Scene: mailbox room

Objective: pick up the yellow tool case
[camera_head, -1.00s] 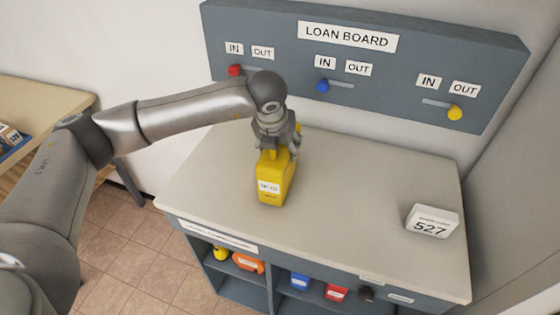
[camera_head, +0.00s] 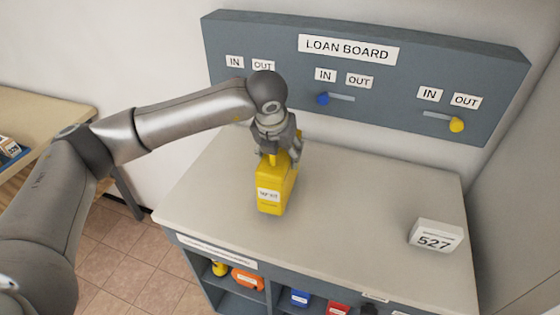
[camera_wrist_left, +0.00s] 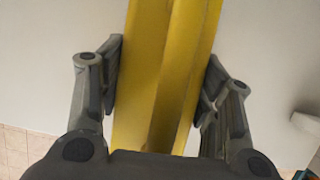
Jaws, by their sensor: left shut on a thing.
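The yellow tool case (camera_head: 272,190) is upright at the left part of the counter, with a white label on its front. My left gripper (camera_head: 275,150) comes from above and is shut on the top of the case. In the left wrist view the yellow case (camera_wrist_left: 165,75) fills the space between the two fingers of the left gripper (camera_wrist_left: 160,85). I cannot tell whether the case's base touches the counter or is slightly above it. My right gripper is not in view.
The counter (camera_head: 350,205) is mostly clear, with a white 527 sign (camera_head: 436,236) at the right. Shelves below hold an orange item (camera_head: 247,279), a blue one (camera_head: 300,297) and others. The loan board (camera_head: 400,75) is on the wall behind. A wooden table (camera_head: 40,110) stands left.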

